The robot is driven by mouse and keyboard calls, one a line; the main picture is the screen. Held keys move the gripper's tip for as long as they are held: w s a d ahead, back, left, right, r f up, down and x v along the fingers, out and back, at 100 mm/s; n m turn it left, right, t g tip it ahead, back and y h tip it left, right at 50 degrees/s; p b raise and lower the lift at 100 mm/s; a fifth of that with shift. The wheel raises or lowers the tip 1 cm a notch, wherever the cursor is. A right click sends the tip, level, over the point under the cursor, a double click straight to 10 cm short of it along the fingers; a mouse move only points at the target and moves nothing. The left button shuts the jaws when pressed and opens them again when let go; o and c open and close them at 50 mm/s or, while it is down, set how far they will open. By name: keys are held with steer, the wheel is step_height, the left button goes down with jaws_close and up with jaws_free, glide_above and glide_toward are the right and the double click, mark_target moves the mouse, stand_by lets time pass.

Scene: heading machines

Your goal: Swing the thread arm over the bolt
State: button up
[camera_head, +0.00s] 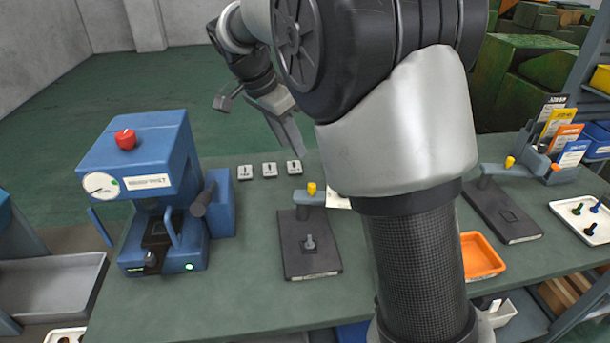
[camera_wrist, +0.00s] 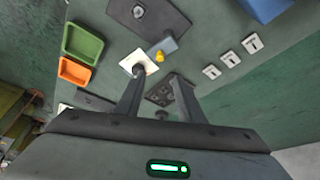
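A dark plate (camera_head: 310,258) lies on the green bench, with a small grey bolt (camera_head: 309,242) standing on it. The grey-blue thread arm (camera_head: 312,199) with a yellow knob (camera_head: 311,188) is at the plate's far edge, pointing sideways and clear of the bolt. In the wrist view the thread arm (camera_wrist: 166,46), its yellow knob (camera_wrist: 160,56) and the bolt (camera_wrist: 138,11) show near the top. My gripper (camera_wrist: 158,77) is open and empty, held above the bench, beyond the thread arm in the head view. My arm hides part of the bench.
A blue press (camera_head: 150,185) with a red button stands at the left. Three small white tiles (camera_head: 269,170) lie behind the plate. A similar plate (camera_head: 502,212) with its own arm, an orange tray (camera_head: 480,257) and a white tray (camera_head: 585,220) are at the right.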

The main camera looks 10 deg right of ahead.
mark_target(312, 185)
steer(key=x, duration=1.5)
steer(key=shift+s+f, duration=0.1)
steer(key=shift+f, duration=0.2)
jaws_close()
